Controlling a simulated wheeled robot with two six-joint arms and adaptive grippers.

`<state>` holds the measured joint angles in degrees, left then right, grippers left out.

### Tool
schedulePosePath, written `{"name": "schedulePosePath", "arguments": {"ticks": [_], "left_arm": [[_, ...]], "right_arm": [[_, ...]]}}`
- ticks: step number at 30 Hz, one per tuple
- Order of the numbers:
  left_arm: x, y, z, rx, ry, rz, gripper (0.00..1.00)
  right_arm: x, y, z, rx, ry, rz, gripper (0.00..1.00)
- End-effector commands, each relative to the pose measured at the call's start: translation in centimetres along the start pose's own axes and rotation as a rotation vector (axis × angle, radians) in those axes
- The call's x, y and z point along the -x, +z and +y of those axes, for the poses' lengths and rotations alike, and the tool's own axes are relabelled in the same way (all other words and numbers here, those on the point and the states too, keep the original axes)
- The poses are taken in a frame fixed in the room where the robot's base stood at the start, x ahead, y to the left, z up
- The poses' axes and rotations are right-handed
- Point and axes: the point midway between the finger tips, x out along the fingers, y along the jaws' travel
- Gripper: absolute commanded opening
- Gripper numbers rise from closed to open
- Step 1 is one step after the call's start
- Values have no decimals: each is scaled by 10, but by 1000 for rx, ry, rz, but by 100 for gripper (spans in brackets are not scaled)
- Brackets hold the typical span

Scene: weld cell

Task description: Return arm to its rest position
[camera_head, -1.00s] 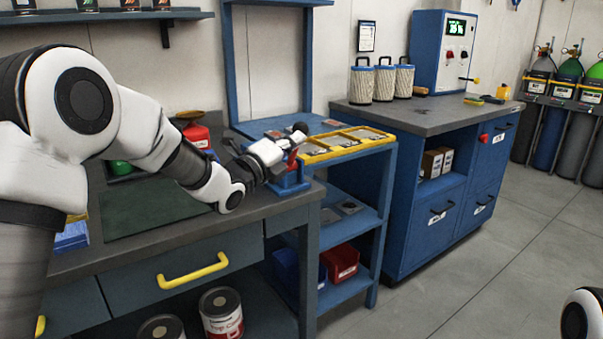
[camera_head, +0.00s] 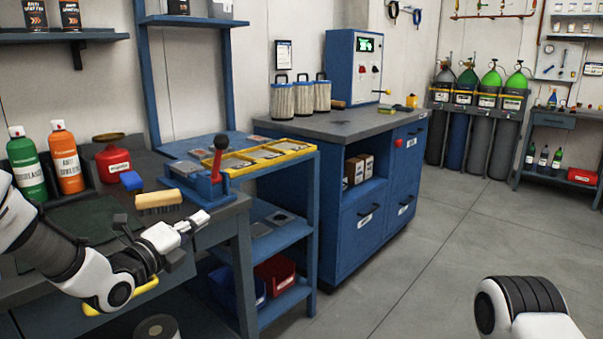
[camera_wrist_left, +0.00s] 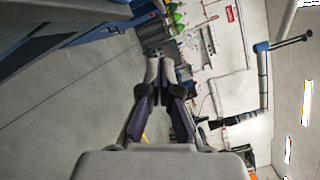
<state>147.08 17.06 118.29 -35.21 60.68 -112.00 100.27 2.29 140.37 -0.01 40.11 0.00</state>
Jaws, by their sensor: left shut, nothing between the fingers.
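My left arm comes in from the left in the head view and is low, in front of the workbench. Its gripper (camera_head: 203,219) is shut and empty, pointing right beside the bench's front corner. In the left wrist view the two fingers (camera_wrist_left: 160,66) come together at their tips with nothing between them. My right arm shows only as a white and black link at the lower right; its gripper is out of view.
The workbench (camera_head: 235,207) holds a red-levered blue device (camera_head: 212,187), a brush (camera_head: 159,202), a red can (camera_head: 114,163) and spray bottles (camera_head: 67,158). A yellow-edged tray (camera_head: 262,157) tops the blue shelf. A blue cabinet (camera_head: 340,235) stands beyond. The floor at right is clear.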

Motion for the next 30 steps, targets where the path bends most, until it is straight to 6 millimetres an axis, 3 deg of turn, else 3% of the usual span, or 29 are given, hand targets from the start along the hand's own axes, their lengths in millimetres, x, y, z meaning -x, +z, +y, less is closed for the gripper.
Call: {"name": "schedulePosePath", "arguments": {"ticks": [1, 3, 8, 11, 15, 18, 21, 27, 30], "left_arm": [[0, -27, 39, 19, 69, 44, 0], [7, -64, 92, 54, 172, 98, 0], [54, -149, 203, 215, 453, 186, 0], [102, -201, 262, 400, 665, 193, 0], [192, -267, 325, 726, 1007, 94, 0], [266, -304, 351, 988, 1266, -101, 0], [328, -323, 359, 1240, 1459, -414, 0], [374, -321, 352, 1591, 1501, -1020, 0], [381, -321, 352, 1730, 1442, -1271, 0]], "right_arm": [[0, 0, 0, 0, 0, 0, 40], [0, 0, 0, 0, 0, 0, 40], [0, 0, 0, 0, 0, 0, 40], [0, 0, 0, 0, 0, 0, 40], [0, 0, 0, 0, 0, 0, 40], [0, 0, 0, 0, 0, 0, 40], [0, 0, 0, 0, 0, 0, 40], [0, 0, 0, 0, 0, 0, 40], [0, 0, 0, 0, 0, 0, 40]]}}
